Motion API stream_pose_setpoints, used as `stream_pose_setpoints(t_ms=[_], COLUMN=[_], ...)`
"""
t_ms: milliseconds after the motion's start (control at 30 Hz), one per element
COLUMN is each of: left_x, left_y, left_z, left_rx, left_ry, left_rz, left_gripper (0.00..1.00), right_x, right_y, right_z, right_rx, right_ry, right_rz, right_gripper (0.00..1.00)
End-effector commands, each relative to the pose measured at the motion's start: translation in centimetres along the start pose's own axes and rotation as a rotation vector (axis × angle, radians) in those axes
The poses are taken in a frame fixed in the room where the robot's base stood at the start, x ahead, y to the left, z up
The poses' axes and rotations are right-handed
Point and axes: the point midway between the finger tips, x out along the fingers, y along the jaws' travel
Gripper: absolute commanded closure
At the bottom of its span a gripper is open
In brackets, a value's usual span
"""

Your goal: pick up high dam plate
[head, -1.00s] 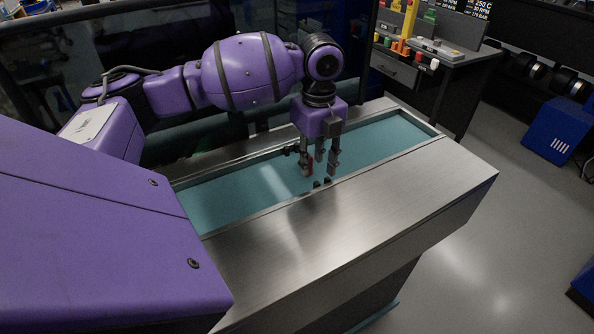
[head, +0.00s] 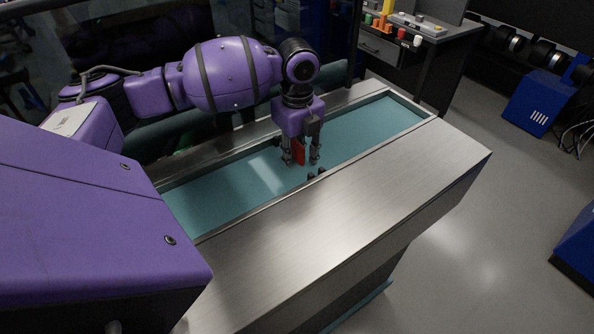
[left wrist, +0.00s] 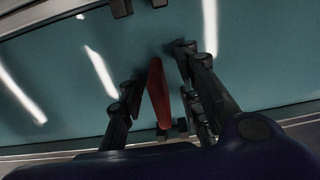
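A thin red plate (head: 300,150), which I take to be the high dam plate, stands on edge in the teal-floored channel of the steel bench. It also shows in the left wrist view (left wrist: 158,92). My left gripper (head: 302,163) points down into the channel with its fingers on either side of the plate. In the left wrist view, my left gripper (left wrist: 155,68) is open, with gaps between the plate and both fingers. The plate's lower edge is hard to make out in the head view. My right gripper is not in view.
The channel (head: 375,130) has raised metal rims and is clear at both ends. Small dark fittings (head: 316,174) sit at its near rim. A broad steel top (head: 330,235) lies in front. A dark workbench (head: 425,45) with coloured parts stands behind right.

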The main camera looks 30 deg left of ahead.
Motion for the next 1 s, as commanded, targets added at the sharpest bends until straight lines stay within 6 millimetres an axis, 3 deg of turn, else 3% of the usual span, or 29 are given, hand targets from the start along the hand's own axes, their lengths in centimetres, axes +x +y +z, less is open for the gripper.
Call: stream_pose_setpoints(t_ms=[133,367,633,1000], left_x=[2.1,2.4,2.4,2.3], left_y=[0.0,0.0,0.0,-0.1], left_z=[0.0,0.0,0.0,0.0], left_rx=[-0.001,0.000,0.000,0.000], left_ry=[0.000,-0.002,-0.002,-0.002], left_rz=[0.001,-0.001,-0.001,-0.002], left_gripper=[0.69,0.69,1.00,1.00], right_x=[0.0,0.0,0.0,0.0], right_y=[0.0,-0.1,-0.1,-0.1], right_z=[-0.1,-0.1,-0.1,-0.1], right_rx=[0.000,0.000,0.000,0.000], right_ry=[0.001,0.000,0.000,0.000], right_rz=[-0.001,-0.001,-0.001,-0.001], right_gripper=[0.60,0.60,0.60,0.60])
